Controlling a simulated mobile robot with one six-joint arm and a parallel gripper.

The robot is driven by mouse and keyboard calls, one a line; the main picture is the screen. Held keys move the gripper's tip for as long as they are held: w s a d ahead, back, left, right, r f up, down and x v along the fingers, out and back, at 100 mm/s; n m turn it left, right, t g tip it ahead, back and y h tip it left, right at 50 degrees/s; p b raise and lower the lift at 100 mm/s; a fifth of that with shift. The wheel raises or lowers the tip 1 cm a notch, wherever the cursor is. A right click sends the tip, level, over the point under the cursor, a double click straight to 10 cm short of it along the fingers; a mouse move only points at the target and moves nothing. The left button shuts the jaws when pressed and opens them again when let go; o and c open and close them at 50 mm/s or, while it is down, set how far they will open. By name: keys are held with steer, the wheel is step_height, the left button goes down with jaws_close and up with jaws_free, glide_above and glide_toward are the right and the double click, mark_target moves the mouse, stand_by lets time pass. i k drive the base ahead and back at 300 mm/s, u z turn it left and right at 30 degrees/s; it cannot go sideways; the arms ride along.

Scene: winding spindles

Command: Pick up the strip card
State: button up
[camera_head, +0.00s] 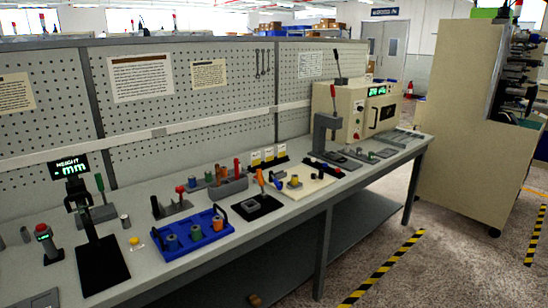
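I cannot tell for sure which thing is the strip card. Several small upright cards (268,155) with yellow and white faces stand in a black holder at the back of the workbench, near its middle. A small pale flat piece (138,246) lies by a yellow knob (134,240) at the front left of the bench; it is too small to read. My gripper is not in view.
The long grey workbench (300,205) holds a height gauge (103,265), a blue tray (190,250) with spools, a lever press (327,130) and a cream machine (352,108). A pegboard (225,110) backs it. Floor is clear between yellow-black stripes (385,268).

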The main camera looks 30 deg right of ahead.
mark_target(269, 153)
steer(key=k, duration=0.65)
steer(key=z, duration=0.4)
steer(key=i, duration=0.8)
steer(key=z, duration=0.35)
steer(key=i, duration=1.25)
steer(key=u, duration=0.2)
